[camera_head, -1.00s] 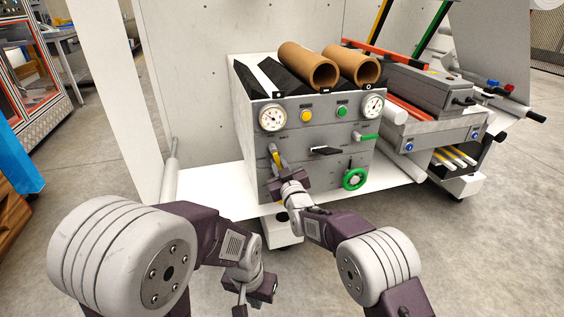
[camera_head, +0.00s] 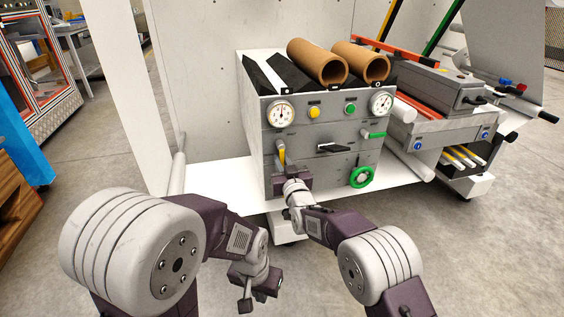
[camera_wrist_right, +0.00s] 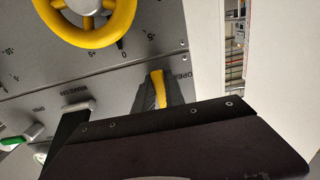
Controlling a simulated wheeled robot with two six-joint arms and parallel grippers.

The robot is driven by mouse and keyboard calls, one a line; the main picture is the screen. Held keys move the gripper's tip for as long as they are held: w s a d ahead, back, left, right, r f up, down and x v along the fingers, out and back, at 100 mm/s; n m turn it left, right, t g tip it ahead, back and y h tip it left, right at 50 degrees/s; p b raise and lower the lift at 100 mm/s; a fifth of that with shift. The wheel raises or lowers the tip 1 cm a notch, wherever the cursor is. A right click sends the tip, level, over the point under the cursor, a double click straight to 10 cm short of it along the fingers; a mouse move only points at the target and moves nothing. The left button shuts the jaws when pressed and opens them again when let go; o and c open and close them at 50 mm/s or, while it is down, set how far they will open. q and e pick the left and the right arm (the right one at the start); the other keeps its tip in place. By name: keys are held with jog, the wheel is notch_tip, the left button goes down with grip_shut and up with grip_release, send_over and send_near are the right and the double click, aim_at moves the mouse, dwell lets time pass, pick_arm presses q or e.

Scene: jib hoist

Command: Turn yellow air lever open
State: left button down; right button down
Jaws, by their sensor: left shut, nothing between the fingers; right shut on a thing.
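The yellow air lever (camera_head: 281,153) is on the lower left of the grey panel (camera_head: 310,132), below the left gauge. Its yellow part points up, close to upright. My right gripper (camera_head: 281,168) is shut on the lever from below and covers its lower part. In the right wrist view the yellow lever (camera_wrist_right: 161,89) shows beyond the dark gripper body, beside the word OPEN; the contact itself is mostly hidden. My left gripper (camera_head: 246,291) is shut and empty, low in front of the cabinet and away from the panel.
A black lever (camera_head: 334,148), a green lever (camera_head: 374,135) and a green handwheel (camera_head: 361,177) lie right of the yellow lever. A yellow handwheel (camera_wrist_right: 88,22) shows close by in the wrist view. Brown tubes (camera_head: 318,62) lie on top. Open floor is at left.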

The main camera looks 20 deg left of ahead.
aim_at(282, 161)
jog(key=c, duration=1.4)
grip_release()
jog(key=p+v, duration=0.2)
jog(key=v, duration=0.2)
jog(key=shift+s+r, duration=0.15)
jog(key=shift+r, duration=0.05)
jog(key=b+v, duration=0.3)
jog(key=v, duration=0.1)
jog(key=shift+s+d+f, duration=0.2)
jog(key=shift+s+d, duration=0.05)
jog(key=shift+d, duration=0.05)
